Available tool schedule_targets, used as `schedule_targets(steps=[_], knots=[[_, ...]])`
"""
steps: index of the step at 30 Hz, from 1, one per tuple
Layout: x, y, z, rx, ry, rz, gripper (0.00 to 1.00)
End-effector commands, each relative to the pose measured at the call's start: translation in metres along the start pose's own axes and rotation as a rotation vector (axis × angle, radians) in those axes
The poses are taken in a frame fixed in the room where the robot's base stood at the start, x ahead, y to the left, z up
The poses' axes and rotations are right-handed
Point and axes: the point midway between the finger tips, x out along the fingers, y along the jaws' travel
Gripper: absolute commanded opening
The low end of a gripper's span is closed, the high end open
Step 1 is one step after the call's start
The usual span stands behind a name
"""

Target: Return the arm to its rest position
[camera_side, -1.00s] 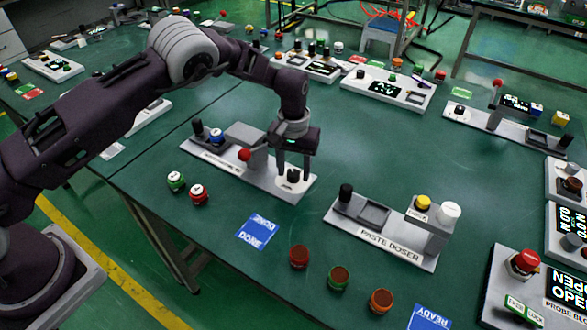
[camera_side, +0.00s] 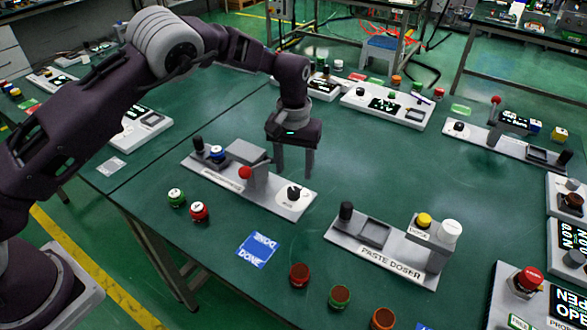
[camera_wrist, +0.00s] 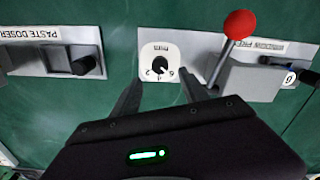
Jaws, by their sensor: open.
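A black dial knob (camera_side: 294,193) on a white plate sits just below the fingers at the panel's right end. In the wrist view, my gripper (camera_wrist: 165,95) has its two fingers spread on either side of the knob (camera_wrist: 159,72), not touching it.
The paste doser (camera_side: 385,245) stands to the right. Green (camera_side: 176,197) and red (camera_side: 199,211) jars and a blue DONE card (camera_side: 258,249) lie in front. Several jars stand near the front edge. Open green table lies between.

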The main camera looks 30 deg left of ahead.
Motion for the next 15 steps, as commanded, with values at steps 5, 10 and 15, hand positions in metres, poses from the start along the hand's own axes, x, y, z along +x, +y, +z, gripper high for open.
schedule_targets(steps=[5, 10, 15], knots=[[-0.004, -0.001, 0.0, -0.001, 0.002, 0.004, 0.52], [-0.099, -0.028, 0.015, -0.013, 0.053, 0.078, 0.52], [-0.215, -0.081, 0.089, 0.037, 0.152, 0.166, 0.52]])
